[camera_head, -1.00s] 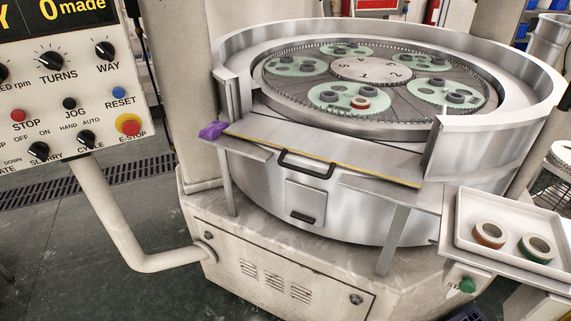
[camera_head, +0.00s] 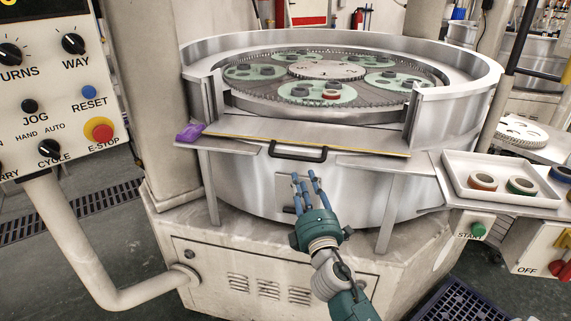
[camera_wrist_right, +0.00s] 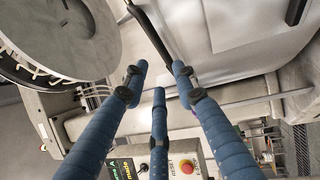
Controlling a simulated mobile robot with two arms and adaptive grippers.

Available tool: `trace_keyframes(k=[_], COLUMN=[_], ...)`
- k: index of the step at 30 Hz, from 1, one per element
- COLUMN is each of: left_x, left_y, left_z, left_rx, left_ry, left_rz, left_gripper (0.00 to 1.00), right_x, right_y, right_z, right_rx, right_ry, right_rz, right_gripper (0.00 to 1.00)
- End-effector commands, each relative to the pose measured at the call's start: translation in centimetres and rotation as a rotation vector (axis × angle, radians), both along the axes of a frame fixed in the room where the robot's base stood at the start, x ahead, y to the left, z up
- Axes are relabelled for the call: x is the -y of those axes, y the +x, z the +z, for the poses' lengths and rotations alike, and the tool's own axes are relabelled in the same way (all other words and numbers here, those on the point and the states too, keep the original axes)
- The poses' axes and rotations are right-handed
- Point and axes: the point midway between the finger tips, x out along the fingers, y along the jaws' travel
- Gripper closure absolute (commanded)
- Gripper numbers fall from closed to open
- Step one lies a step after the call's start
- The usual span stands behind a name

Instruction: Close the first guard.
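The guard (camera_head: 330,134) is a flat metal panel with a yellow edge strip. It lies lowered, roughly level, in front of the opening in the round machine's wall, leaving the opening uncovered. Its black handle (camera_head: 298,152) is on the front edge. My right gripper (camera_head: 304,177) is just below the handle, in front of the machine's side, with its blue fingers apart and nothing between them. In the right wrist view the gripper (camera_wrist_right: 158,78) also shows spread, empty fingers. A dark bar (camera_wrist_right: 151,31) lies beyond them; I cannot tell whether it is the handle. My left gripper is out of view.
A purple cloth (camera_head: 190,132) lies at the guard's left end. A white tray (camera_head: 455,182) with ring parts stands at the right, above a green start button (camera_head: 478,229). The control panel (camera_head: 60,100) is at the left. Carriers with parts sit on the lapping plate (camera_head: 290,112).

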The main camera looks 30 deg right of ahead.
Motion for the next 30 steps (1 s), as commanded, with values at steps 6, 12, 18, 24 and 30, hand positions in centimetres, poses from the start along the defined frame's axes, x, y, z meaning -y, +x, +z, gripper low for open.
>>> trace_keyframes(k=[6, 12, 18, 24, 30], left_x=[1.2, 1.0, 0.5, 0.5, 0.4], left_y=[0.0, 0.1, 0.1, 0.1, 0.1], left_z=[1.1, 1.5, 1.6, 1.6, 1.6], left_rx=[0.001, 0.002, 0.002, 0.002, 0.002], left_ry=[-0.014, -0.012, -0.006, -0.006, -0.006], left_rz=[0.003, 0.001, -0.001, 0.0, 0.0], left_gripper=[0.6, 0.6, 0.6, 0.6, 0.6], right_x=[1.5, 2.7, 3.4, 3.5, 3.5], right_y=[3.8, 7.0, 8.6, 8.8, 8.8], right_z=[1.1, 1.5, 1.6, 1.6, 1.6], right_rx=[0.001, 0.0, -0.001, -0.002, -0.002], right_ry=[0.002, 0.004, 0.006, 0.006, 0.006], right_rz=[0.0, 0.001, 0.002, 0.003, 0.003], right_gripper=[0.72, 0.72, 0.72, 0.72, 0.88])
